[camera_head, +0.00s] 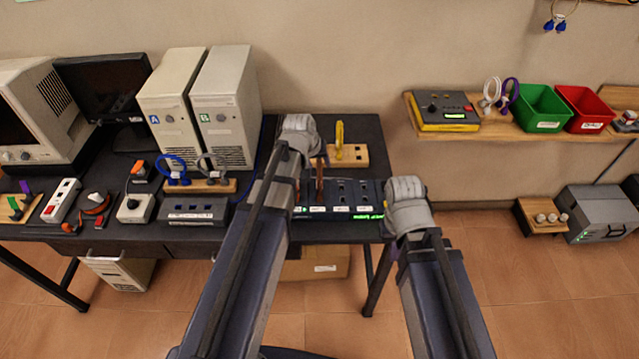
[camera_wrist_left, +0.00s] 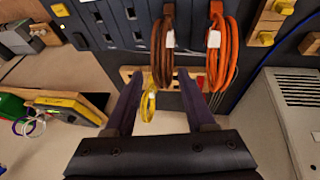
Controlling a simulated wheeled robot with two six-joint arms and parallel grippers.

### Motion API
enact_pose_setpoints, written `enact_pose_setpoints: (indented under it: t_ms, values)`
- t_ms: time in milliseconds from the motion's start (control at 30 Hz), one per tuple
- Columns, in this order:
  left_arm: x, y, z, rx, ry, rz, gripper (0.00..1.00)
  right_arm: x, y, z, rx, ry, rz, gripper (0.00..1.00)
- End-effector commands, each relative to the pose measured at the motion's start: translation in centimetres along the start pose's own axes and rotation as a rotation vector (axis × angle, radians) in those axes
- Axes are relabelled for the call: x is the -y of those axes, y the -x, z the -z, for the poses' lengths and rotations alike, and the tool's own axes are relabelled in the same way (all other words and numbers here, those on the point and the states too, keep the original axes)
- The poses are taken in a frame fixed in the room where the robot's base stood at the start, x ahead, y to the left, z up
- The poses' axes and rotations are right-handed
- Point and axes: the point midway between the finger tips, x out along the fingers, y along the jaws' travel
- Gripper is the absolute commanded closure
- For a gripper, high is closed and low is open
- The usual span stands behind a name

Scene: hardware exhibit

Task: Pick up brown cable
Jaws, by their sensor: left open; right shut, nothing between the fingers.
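The brown cable (camera_wrist_left: 161,50) is a looped bundle with a white tag, hanging from a dark socketed panel (camera_wrist_left: 106,14) in the left wrist view. In the head view the brown cable (camera_head: 319,184) shows as a thin upright strip just right of my left arm. My left gripper (camera_wrist_left: 159,78) is open, its two fingers pointing at the cable, which lies between their tips in the picture. I cannot tell whether they touch it. In the head view, my left wrist hides its fingers. My right gripper (camera_head: 407,205) is at the table's right edge, shut and empty, its fingers hidden.
An orange cable (camera_wrist_left: 223,52) hangs close beside the brown one. A yellow cable (camera_head: 339,138) stands on a wooden block behind. Blue (camera_head: 172,168) and grey cables, computer towers (camera_head: 225,108) and a monitor are at left. A wall shelf (camera_head: 470,132) with bins is at right.

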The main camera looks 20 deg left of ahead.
Motion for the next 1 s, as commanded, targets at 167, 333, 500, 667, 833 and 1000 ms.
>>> enact_pose_setpoints:
  t_ms: [167,333,500,667,833,1000]
  values:
    - [0.07,-2.28,-0.1,0.0,0.0,0.0,0.45,0.2,-2.1,0.13,0.0,-0.001,0.0,1.0]
    - [0.01,-2.09,-0.04,0.0,0.0,0.0,0.45,0.18,-1.9,0.11,0.0,-0.001,0.0,1.0]
    - [0.01,-2.08,-0.05,0.0,0.0,0.0,0.56,0.18,-1.89,0.11,0.0,-0.001,0.0,1.0]
    - [0.01,-2.08,-0.05,0.0,0.0,0.0,0.74,0.18,-1.9,0.11,0.0,-0.001,0.0,1.0]
    - [0.01,-2.08,-0.05,0.0,0.0,0.0,0.94,0.18,-1.9,0.11,0.0,-0.001,0.0,1.0]
    - [0.01,-2.09,-0.05,0.0,0.0,0.0,1.0,0.18,-1.9,0.11,0.0,-0.001,0.0,1.0]
